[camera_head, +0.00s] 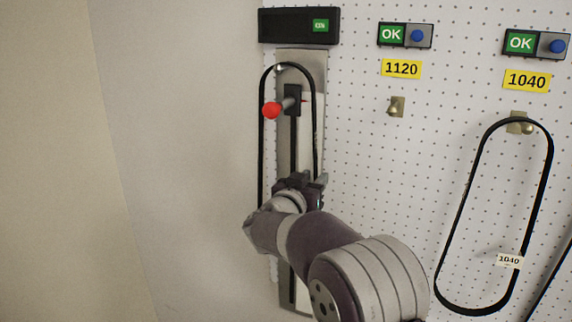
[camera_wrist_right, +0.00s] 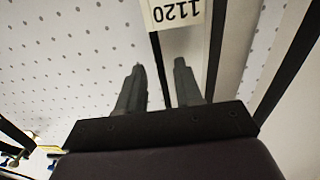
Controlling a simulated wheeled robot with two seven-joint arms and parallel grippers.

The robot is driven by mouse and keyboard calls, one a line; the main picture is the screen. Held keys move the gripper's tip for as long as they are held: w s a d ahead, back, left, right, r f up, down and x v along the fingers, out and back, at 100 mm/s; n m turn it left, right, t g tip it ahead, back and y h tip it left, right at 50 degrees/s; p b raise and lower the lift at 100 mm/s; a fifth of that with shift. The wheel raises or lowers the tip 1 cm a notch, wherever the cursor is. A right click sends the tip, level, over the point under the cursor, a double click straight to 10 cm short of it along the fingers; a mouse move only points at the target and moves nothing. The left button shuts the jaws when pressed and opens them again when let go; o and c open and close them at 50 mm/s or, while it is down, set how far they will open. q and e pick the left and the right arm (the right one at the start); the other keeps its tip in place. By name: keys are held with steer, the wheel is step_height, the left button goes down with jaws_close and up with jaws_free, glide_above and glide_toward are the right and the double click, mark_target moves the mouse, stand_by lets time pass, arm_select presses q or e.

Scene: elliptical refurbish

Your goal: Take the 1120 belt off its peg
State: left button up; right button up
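The brass peg (camera_head: 396,106) under the yellow 1120 sign (camera_head: 401,69) is bare. A black belt (camera_head: 262,150) hangs over the top pin of a metal rail fixture at the left; its lower end is hidden behind my right arm. In the right wrist view a white tag reading 1120 (camera_wrist_right: 175,12) shows on a black strand (camera_wrist_right: 160,70). My right gripper (camera_head: 306,182) is at the belt's right strand, low on the fixture. Its two fingers (camera_wrist_right: 160,84) are apart, with the strand running between or just beyond them; contact cannot be told. My left gripper is out of view.
A red-knobbed lever (camera_head: 272,110) sticks out from the rail (camera_head: 314,65) above my right gripper. A dark display box (camera_head: 299,26) is above it. A 1040 belt (camera_head: 462,205) hangs on its peg at the right. The pegboard between is clear.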

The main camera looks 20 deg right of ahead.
steer(key=shift+w+d+f, duration=0.15)
steer(key=shift+w+d, duration=0.3)
steer(key=shift+d, duration=0.1)
steer(key=shift+a, duration=0.1)
steer(key=shift+c, duration=0.9)
steer(key=shift+w+a, duration=0.1)
jaws_close()
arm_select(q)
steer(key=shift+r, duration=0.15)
